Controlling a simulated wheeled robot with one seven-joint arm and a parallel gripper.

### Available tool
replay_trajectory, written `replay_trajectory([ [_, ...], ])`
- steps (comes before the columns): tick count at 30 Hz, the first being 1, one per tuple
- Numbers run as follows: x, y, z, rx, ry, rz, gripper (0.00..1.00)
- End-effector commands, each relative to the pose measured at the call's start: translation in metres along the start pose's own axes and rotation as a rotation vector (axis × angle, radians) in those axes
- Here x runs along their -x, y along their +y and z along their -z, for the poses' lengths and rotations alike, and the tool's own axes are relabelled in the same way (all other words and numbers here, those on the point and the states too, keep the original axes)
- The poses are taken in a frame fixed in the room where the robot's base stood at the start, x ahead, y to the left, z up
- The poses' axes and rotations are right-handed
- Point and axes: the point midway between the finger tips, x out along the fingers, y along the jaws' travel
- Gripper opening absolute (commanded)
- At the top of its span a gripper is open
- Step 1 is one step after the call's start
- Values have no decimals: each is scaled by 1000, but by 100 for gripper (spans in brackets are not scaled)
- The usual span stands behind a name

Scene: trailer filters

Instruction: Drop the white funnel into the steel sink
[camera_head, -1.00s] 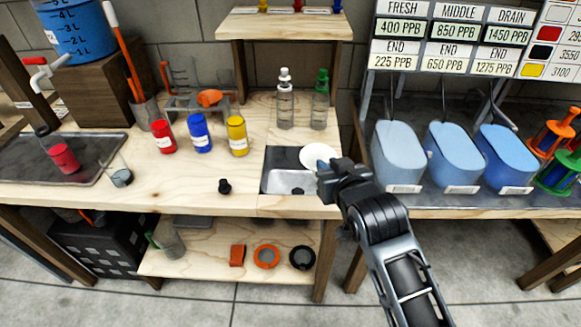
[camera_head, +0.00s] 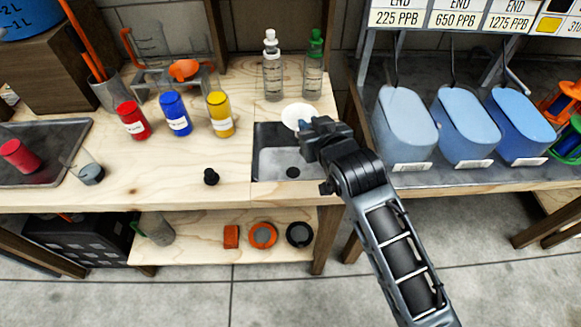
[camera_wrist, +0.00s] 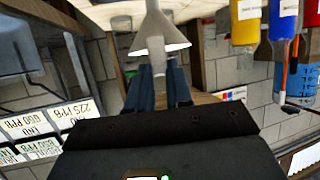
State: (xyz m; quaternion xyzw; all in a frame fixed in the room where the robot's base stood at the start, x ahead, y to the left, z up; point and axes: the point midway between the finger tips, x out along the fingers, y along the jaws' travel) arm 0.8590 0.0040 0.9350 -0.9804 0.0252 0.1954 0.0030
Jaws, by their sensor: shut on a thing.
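The white funnel (camera_head: 297,116) shows in the head view as a pale disc over the back right part of the steel sink (camera_head: 268,160). My gripper (camera_head: 308,133) is shut on the funnel and holds it above the counter. In the wrist view the funnel (camera_wrist: 158,30) sticks out past the dark fingers (camera_wrist: 159,80), with its narrow stem pointing away. The sink is a square basin with a round dark drain; my gripper hides part of its right side. I cannot tell the funnel's exact height above the sink.
Blue bins (camera_head: 465,128) stand to the right. A small black stopper (camera_head: 211,177) and red, blue and yellow bottles (camera_head: 220,115) are to the left.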

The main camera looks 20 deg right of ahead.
Motion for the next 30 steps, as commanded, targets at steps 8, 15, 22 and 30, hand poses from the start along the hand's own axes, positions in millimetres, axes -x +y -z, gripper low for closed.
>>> replay_trajectory([
  [8,-8,0,-20,0,1,0,0],
  [15,-8,0,-18,0,1,0,22],
  [22,-8,0,-18,0,1,0,44],
  [30,-8,0,-19,0,0,0,50],
])
